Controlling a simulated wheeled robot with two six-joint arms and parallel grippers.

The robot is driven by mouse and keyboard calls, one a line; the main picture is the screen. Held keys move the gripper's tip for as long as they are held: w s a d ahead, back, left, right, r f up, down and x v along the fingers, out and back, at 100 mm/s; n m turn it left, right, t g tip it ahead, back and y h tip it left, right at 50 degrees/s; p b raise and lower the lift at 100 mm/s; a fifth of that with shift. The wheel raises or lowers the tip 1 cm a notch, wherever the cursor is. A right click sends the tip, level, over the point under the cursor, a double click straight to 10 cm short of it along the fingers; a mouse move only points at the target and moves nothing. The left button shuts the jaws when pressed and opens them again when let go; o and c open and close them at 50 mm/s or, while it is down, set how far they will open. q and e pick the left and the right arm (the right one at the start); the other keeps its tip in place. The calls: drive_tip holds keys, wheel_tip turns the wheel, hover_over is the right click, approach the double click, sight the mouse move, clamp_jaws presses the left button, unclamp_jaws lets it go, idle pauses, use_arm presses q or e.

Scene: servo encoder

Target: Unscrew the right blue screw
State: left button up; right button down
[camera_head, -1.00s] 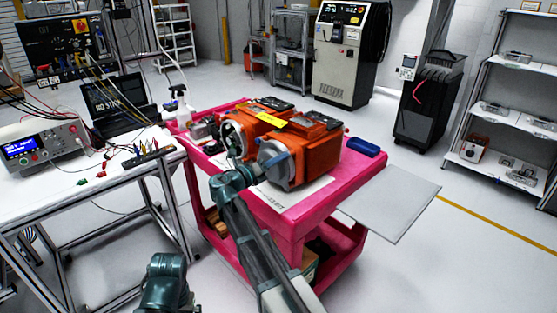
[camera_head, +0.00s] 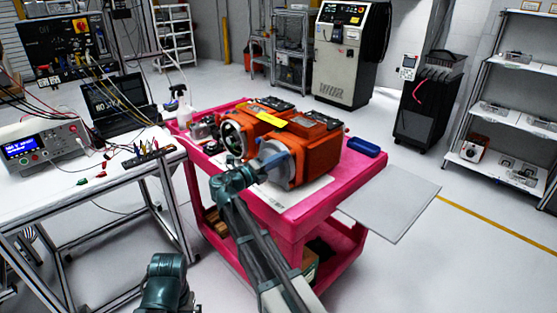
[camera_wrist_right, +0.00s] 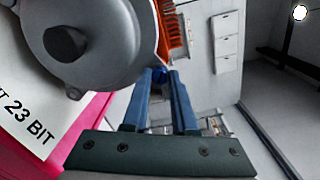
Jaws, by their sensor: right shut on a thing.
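The orange servo motor (camera_head: 318,155) with a round grey end face stands on the pink cart. Its grey end cover (camera_wrist_right: 95,40) fills the upper left of the right wrist view. My right gripper (camera_head: 284,158) is at the motor's near face. In the right wrist view its two blue fingers (camera_wrist_right: 160,80) close at their tips on the right blue screw (camera_wrist_right: 160,71), at the edge of the cover. Only a little of the screw shows between the fingertips. My left gripper is out of view.
A second orange motor (camera_head: 236,137) stands just left on the pink cart (camera_head: 335,210). A workbench (camera_head: 75,190) with instruments stands at the left.

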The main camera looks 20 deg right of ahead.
drive_tip(key=shift+d, duration=0.1)
drive_tip(key=c, duration=0.7)
unclamp_jaws()
drive_tip(key=shift+d, duration=0.1)
drive_tip(key=v, duration=1.4)
